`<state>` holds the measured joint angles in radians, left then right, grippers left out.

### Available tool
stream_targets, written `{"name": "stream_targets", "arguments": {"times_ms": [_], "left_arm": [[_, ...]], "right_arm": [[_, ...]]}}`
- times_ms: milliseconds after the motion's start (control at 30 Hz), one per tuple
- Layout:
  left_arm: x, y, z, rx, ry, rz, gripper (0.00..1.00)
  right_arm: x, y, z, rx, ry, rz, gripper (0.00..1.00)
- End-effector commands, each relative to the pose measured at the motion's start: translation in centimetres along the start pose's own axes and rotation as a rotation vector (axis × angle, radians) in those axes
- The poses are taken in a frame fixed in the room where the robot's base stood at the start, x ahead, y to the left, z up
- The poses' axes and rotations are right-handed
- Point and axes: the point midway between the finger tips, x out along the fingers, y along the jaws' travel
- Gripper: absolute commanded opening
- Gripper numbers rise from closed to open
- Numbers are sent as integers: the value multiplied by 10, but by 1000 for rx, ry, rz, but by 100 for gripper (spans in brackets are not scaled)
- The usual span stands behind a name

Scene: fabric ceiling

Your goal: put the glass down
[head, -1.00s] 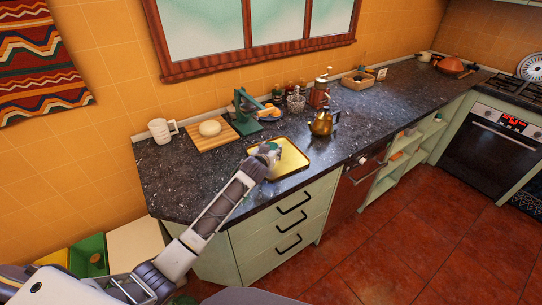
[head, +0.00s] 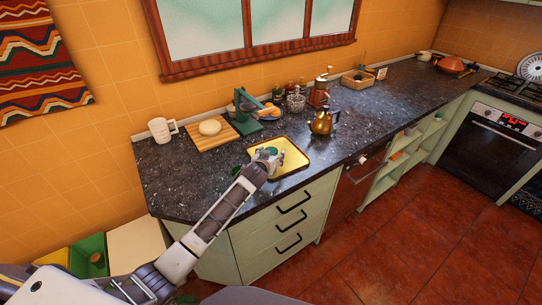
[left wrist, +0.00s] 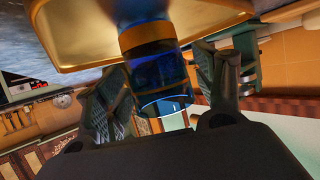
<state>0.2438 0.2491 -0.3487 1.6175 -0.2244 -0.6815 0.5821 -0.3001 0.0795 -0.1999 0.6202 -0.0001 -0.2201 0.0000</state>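The glass (left wrist: 155,70) is dark blue and see-through, and it stands between the fingers of my left gripper (left wrist: 160,80) in the left wrist view. Its base meets the golden tray (left wrist: 75,25), as far as I can see. A narrow gap shows between the glass and the right-hand finger, so the gripper looks open around it. In the head view my left gripper (head: 274,160) is over the golden tray (head: 293,170), with the glass (head: 270,150) showing as a small teal shape, partly hidden. My right gripper is not in view.
On the dark counter (head: 180,190), a gold kettle (head: 322,122) stands right of the tray. A green appliance (head: 246,112), a wooden board (head: 206,138) and a white mug (head: 162,130) stand behind and left. The counter's front right is clear.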

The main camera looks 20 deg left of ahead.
Motion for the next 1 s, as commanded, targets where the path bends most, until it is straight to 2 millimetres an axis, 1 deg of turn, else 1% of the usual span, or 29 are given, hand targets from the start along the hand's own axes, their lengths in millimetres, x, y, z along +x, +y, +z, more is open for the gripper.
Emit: {"name": "stream_targets", "arguments": {"times_ms": [333,467,667,1000], "left_arm": [[-1,0,-2,1,1,0,69],[-4,0,-2,0,0,0,69],[-17,0,-2,0,0,0,69],[-46,0,-2,0,0,0,69]], "right_arm": [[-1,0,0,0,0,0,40],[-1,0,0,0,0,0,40],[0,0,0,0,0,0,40],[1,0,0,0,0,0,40]]}}
